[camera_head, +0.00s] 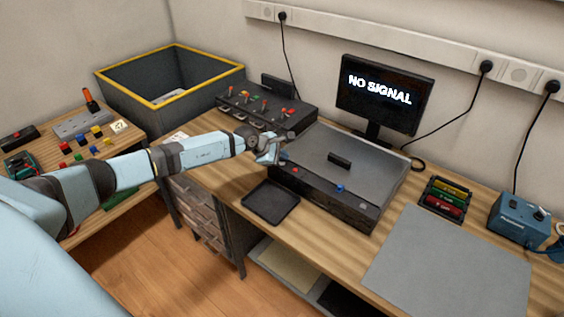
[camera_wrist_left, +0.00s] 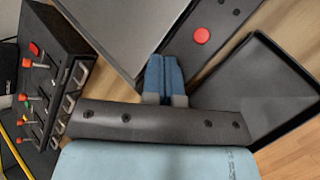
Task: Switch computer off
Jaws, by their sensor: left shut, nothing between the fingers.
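The computer (camera_head: 372,172) is a wide, flat grey box with a dark front panel on the wooden desk. Its red button (camera_wrist_left: 201,36) shows on the front panel in the wrist view. A blue button (camera_head: 340,188) sits further right on that panel. The monitor (camera_head: 385,95) behind it reads "NO SIGNAL". My left gripper (camera_head: 274,150) is at the computer's left front corner. In the wrist view its blue fingers (camera_wrist_left: 164,70) are together and empty, beside the panel and apart from the red button in the picture. Whether they touch the computer cannot be told. My right gripper is not in view.
A black tray (camera_head: 270,203) lies in front of the computer. A switch panel with red-tipped levers (camera_head: 262,108) stands behind left. A grey mat (camera_head: 420,262), a rack of coloured modules (camera_head: 445,196) and a blue device (camera_head: 519,220) are on the right.

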